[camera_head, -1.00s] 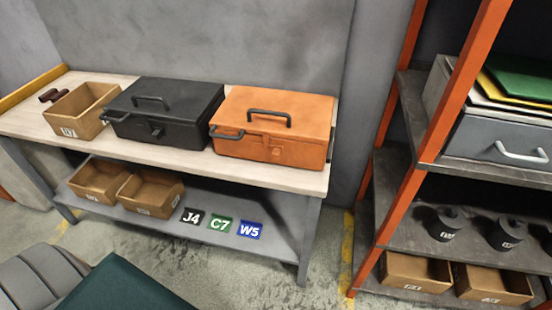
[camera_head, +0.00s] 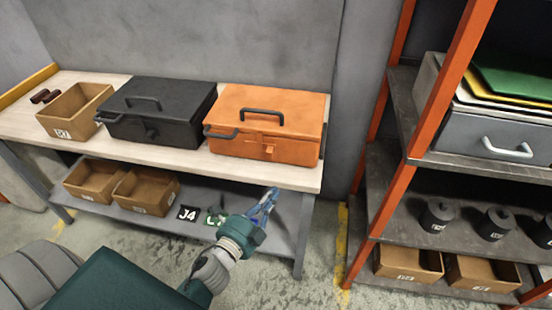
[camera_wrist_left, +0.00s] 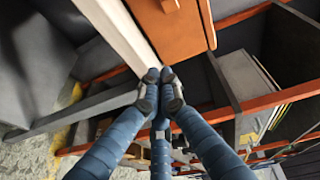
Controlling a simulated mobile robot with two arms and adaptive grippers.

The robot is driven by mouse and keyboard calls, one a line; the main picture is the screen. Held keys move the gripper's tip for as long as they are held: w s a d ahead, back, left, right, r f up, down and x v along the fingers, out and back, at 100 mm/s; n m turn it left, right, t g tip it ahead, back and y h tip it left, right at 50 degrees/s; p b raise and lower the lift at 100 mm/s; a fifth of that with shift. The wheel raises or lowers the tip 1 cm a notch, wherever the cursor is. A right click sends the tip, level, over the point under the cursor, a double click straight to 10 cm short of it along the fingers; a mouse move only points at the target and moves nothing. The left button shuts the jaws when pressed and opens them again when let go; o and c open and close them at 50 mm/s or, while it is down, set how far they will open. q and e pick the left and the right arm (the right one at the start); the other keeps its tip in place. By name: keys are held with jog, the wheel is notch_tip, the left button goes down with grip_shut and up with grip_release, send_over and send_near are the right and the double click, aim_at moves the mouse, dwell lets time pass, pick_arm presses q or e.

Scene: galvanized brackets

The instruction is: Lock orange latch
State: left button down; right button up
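The orange toolbox (camera_head: 235,143) stands on the workbench with its lid down and a dark handle on top. Its orange latch (camera_head: 269,149) is on the front face, right of the middle; I cannot tell whether it is locked. My left gripper (camera_head: 272,194) is below and in front of the toolbox, apart from the latch, pointing up toward the bench edge. In the left wrist view its fingertips (camera_wrist_left: 160,88) are together with nothing between them, and the toolbox (camera_wrist_left: 182,35) shows just beyond. My right gripper is not in view.
A black case (camera_head: 160,112) and an open cardboard bin (camera_head: 73,110) stand left on the workbench (camera_head: 190,161). The lower shelf holds more bins and label cards, partly hidden by my arm. An orange-framed rack (camera_head: 405,165) stands at the right. Floor is clear between them.

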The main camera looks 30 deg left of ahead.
aim_at(270, 152)
pick_arm(q)
jog(key=shift+m+t, duration=0.4)
jog(key=shift+m, duration=0.3)
notch_tip(270, 152, up, 4)
jog(key=shift+w+r, duration=0.1)
jog(key=shift+r, duration=0.15)
jog(key=w, duration=0.3)
jog(key=w+p, duration=0.1)
jog(key=w, duration=0.5)
jog(key=shift+w+d+r+p, duration=0.1)
jog(key=shift+w+d+p, duration=0.1)
jog(key=shift+d+p, duration=0.2)
jog(key=a, duration=0.2)
jog(key=shift+a+p, duration=0.4)
jog(key=shift+s+a, duration=0.25)
jog(key=shift+a, duration=0.25)
jog(key=shift+f, duration=0.2)
